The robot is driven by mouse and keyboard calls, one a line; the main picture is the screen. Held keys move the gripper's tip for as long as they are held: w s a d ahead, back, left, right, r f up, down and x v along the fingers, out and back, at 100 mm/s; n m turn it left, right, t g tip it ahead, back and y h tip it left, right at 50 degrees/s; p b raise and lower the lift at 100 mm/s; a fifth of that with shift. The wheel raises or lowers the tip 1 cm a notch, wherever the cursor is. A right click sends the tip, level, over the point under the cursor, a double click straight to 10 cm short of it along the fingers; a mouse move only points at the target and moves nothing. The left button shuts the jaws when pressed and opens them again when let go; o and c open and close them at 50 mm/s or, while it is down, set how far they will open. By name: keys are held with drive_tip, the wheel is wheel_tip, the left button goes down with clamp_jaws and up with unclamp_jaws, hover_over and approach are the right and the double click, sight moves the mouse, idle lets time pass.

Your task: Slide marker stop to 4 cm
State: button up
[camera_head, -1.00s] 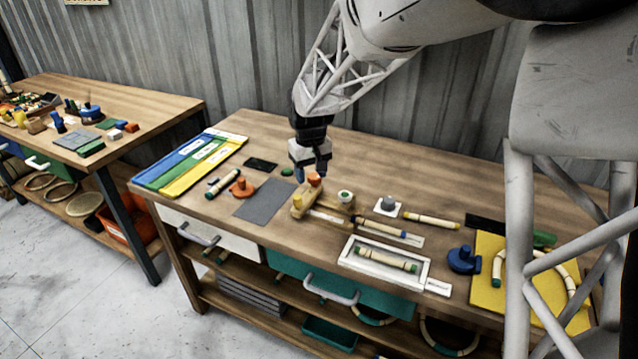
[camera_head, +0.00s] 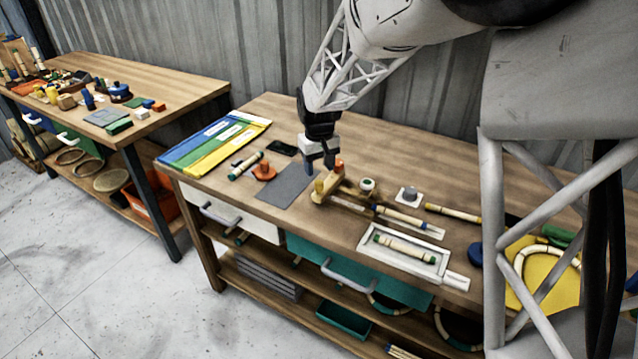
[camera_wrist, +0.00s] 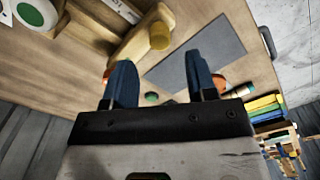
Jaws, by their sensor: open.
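A wooden jig (camera_head: 328,187) stands near the middle of the bench, with a yellow peg (camera_head: 319,185) at its near end and an orange-topped piece (camera_head: 339,165) at its far end. I cannot tell which part is the marker stop, and no centimetre scale is readable. My gripper (camera_head: 320,168) is open and empty, pointing down just left of the orange-topped piece. In the wrist view its blue fingers (camera_wrist: 160,82) are spread apart. The yellow peg (camera_wrist: 159,35) and wooden jig (camera_wrist: 138,38) show beyond them. Some orange shows behind the left finger, largely hidden.
A grey mat (camera_head: 287,185) lies left of the jig, with an orange knobbed piece (camera_head: 264,171) beside it. A small white-rimmed cup (camera_head: 367,185) stands right of the jig. A white tray (camera_head: 406,253) holding a rattan piece lies nearer the bench's front edge.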

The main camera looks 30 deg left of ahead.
sight(319, 182)
drive_tip(key=shift+f, duration=3.1)
clamp_jaws()
